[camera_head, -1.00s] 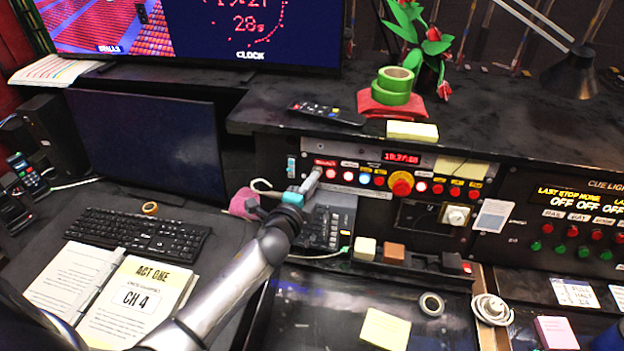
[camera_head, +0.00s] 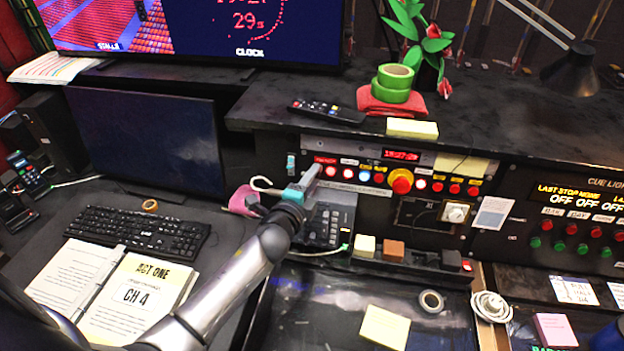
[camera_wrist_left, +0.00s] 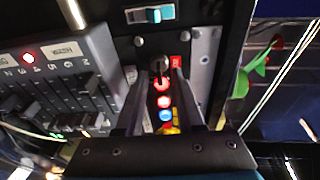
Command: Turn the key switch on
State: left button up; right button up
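The key switch (camera_wrist_left: 160,66) is a small dark key-like knob at the end of a row of lit buttons, beside a red label, in the left wrist view. My left gripper (camera_wrist_left: 164,76) is open. Its two dark fingers point at the knob, one on each side of the line of buttons, with their tips close to it. I cannot tell whether they touch it. In the head view my left gripper (camera_head: 309,178) is at the left end of the button panel (camera_head: 345,151) and hides the key switch. My right gripper is not in view.
A teal rocker switch (camera_wrist_left: 152,14) sits just past the knob. A grey fader box (camera_wrist_left: 62,75) stands close beside the left gripper. A large red button (camera_head: 401,181) and several lit buttons lie along the panel. A pink object (camera_head: 242,201) lies left of the gripper.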

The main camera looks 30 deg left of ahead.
pick_arm(q)
jog(key=s+d+r+b, duration=0.1)
jog(key=s+r, duration=0.1)
jog(key=s, duration=1.3)
jog(key=shift+d+r, duration=0.15)
jog(key=shift+d, duration=0.1)
jog(key=shift+d, duration=0.1)
